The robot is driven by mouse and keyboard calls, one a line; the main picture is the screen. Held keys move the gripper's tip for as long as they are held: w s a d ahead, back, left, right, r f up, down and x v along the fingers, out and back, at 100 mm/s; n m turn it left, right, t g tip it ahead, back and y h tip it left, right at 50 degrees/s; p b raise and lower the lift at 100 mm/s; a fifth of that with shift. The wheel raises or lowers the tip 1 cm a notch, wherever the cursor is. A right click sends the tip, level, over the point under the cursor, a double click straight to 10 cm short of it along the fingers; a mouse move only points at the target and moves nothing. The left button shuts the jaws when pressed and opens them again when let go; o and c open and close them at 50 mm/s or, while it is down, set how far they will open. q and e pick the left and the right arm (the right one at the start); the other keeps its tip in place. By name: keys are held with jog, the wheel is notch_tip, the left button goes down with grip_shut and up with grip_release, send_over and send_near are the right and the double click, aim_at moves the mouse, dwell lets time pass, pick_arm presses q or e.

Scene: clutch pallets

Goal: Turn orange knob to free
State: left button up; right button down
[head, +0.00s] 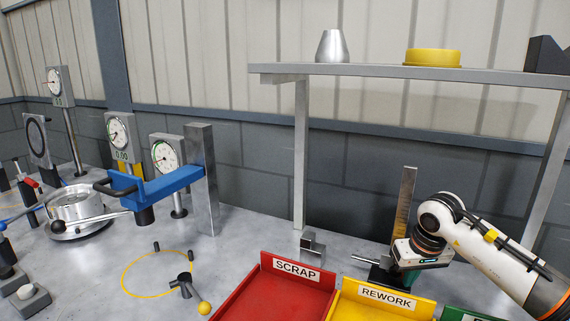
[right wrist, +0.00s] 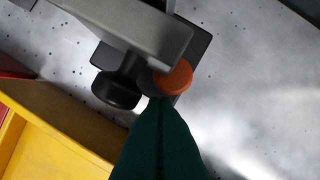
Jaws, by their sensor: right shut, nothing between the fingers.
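The orange knob (right wrist: 174,78) shows in the right wrist view as a round disc beside a dark cylinder, partly under a grey metal bar. I cannot make it out in the head view. My right gripper (right wrist: 160,100) has its dark green fingers closed together and empty. Their tip lies right by the knob in the picture; whether it touches is unclear. In the head view the right gripper (head: 408,277) points down by the foot of an upright gauge (head: 404,210) with a scale, behind the yellow tray. My left gripper is in neither view.
The red SCRAP tray (head: 270,292) and yellow REWORK tray (head: 385,308) stand in front of the gauge. A small metal block (head: 313,246) sits to its left. A shelf (head: 400,73) spans above, on posts. A blue arm fixture (head: 160,181) and dial gauges stand left.

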jog(key=shift+w, duration=0.2)
jog(key=shift+d+r, duration=0.1)
jog(key=shift+d, duration=0.8)
jog(key=shift+s+d, duration=0.15)
jog(key=shift+s, duration=0.05)
dwell(0.4)
jog(key=p+v, duration=0.1)
jog(key=v, duration=0.1)
jog(key=p+v, duration=0.1)
jog(key=w+p+v, duration=0.1)
jog(key=p+v, duration=0.1)
jog(key=shift+r, duration=0.45)
jog(key=shift+s+f, duration=0.1)
